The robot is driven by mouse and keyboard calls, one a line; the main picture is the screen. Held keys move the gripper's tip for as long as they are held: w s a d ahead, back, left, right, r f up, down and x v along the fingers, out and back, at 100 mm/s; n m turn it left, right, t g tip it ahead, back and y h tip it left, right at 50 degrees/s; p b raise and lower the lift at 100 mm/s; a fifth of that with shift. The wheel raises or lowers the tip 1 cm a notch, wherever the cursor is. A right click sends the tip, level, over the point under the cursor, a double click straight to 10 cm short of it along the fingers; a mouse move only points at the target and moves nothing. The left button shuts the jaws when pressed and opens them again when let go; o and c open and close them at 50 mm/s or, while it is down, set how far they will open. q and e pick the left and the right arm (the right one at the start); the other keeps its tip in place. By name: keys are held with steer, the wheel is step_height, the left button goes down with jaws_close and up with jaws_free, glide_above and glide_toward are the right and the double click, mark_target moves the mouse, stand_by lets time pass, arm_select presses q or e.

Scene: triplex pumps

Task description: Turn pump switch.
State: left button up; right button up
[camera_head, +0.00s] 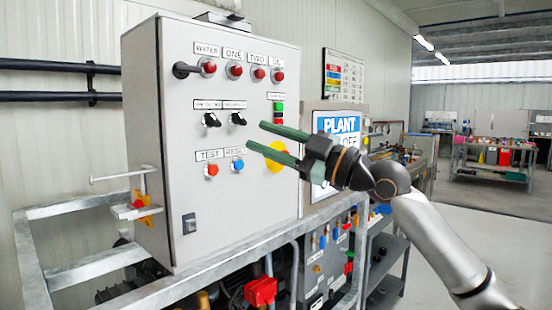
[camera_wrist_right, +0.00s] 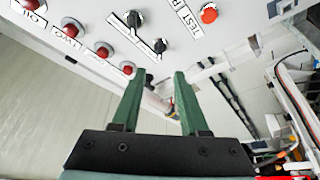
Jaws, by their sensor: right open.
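A grey control box (camera_head: 228,205) stands upright in the head view. Two black rotary switches sit side by side at mid-height on its face, the left one (camera_head: 211,120) and the right one (camera_head: 237,119). Black switches also show at the top of the right wrist view, one (camera_wrist_right: 133,20) and another (camera_wrist_right: 160,46). My right gripper (camera_head: 256,136) has green fingers, open and empty, pointing left toward the panel, right of the switches. Its fingers show apart in the right wrist view (camera_wrist_right: 158,78), with nothing between them touching them. My left gripper is not in view.
Red lamps (camera_head: 235,71) line the panel top. A red TEST button (camera_head: 212,170) and blue RESET button (camera_head: 238,165) sit below the switches. A yellow disc (camera_head: 274,165) is partly hidden behind my fingers. A metal frame (camera_head: 75,268) surrounds the box. A PLANT sign (camera_head: 340,122) stands at right.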

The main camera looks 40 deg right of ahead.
steer(key=shift+b+v, duration=0.3)
steer(key=shift+v, duration=0.6)
